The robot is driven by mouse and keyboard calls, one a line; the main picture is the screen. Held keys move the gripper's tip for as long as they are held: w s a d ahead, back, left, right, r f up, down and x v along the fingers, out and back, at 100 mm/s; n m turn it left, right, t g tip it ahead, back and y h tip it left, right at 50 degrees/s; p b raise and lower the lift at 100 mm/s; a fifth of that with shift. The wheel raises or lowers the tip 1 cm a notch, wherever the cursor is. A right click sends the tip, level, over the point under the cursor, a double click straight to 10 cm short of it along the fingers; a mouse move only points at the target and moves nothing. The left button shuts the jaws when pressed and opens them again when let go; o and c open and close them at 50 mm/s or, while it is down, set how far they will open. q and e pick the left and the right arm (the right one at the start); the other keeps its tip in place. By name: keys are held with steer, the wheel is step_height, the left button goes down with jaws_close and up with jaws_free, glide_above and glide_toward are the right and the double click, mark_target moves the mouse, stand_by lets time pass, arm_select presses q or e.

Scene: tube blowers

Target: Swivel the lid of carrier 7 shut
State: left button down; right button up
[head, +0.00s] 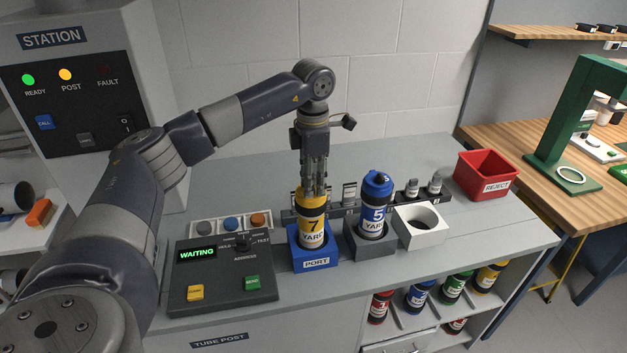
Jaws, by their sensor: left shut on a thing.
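Carrier 7 (312,232) is a yellow canister with black bands and a label reading 7 YARD. It stands upright in the blue PORT block (315,264) on the grey counter. My left gripper (313,188) points straight down at the top of carrier 7, with its fingers closed at the lid. The fingers and the steep angle hide most of the lid, so I cannot tell how far it is swivelled. My right gripper is not in view.
Blue carrier 5 (374,210) stands close on the right in a grey block. A white block (420,226) with a round hole is beyond it, then a red REJECT bin (487,175). A control box (222,278) showing WAITING is at the left. The right counter front is clear.

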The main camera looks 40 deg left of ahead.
arm_select(q)
steer(key=c, duration=1.3)
jaws_free()
step_height(320, 180, up, 12)
steer(key=shift+r, duration=0.1)
